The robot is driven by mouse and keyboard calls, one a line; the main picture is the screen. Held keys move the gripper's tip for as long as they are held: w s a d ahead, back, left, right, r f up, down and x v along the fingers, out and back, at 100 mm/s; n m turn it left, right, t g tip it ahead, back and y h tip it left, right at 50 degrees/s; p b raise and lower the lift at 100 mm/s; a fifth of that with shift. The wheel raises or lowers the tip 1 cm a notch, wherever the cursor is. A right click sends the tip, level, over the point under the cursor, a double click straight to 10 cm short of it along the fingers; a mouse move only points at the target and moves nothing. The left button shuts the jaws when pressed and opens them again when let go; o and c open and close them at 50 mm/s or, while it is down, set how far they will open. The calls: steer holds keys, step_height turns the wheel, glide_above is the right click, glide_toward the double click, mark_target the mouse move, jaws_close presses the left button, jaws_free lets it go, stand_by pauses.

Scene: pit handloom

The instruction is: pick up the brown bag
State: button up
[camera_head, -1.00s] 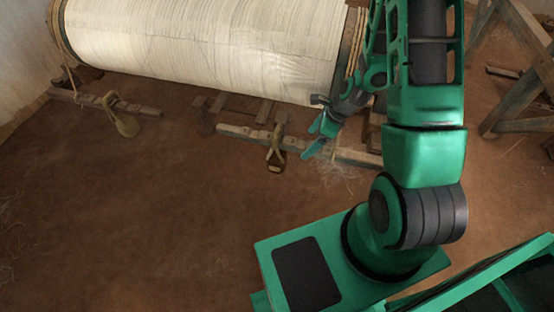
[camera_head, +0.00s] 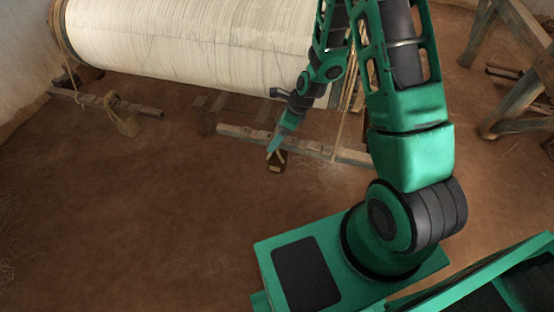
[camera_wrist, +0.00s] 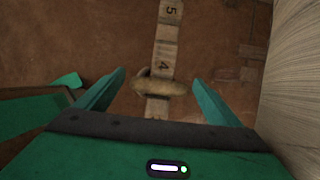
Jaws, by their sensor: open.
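The brown bag (camera_head: 276,164) is small and hangs or rests at the front side of a low wooden bar (camera_head: 240,132). My gripper (camera_head: 275,146) is right at the bag, its fingers pointing down and covering the bag's upper part in the head view. In the wrist view, a tan rounded thing (camera_wrist: 158,87), apparently the bag seen from above, lies across a pale bar with painted numbers. It sits between my two spread fingers, apart from both. I cannot tell its exact height below the fingertips.
A large roll of pale thread (camera_head: 190,40) stands behind the bar, and my arm passes close by it. A tan bag (camera_head: 127,122) hangs at the left bar. A wooden trestle (camera_head: 515,65) stands at the right. The earth floor in front is clear.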

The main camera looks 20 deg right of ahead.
steer(key=shift+f, duration=0.4)
steer(key=shift+w, duration=0.15)
steer(key=c, duration=1.9)
steer(key=shift+o, duration=0.2)
steer(key=shift+r, duration=0.1)
